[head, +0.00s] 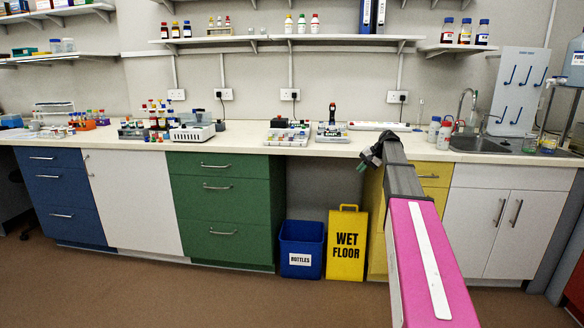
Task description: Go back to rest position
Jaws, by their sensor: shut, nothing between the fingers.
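My gripper (369,160) is at the end of my pink and grey arm, which reaches from the lower right towards the bench. It shows small and dark, in front of the bench's front edge, and looks shut and empty. Behind it lies the long white bench top (232,145), crowded with lab items. A pipette (332,113) seems to stand upright on a small base on the bench, left of my gripper and apart from it.
A blue bottles bin (301,240) and a yellow wet floor sign (346,238) stand under the bench. A sink (478,144) is at the right, with bottles (440,131) beside it. Shelves (285,38) hang above. The brown floor (200,300) in front is clear.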

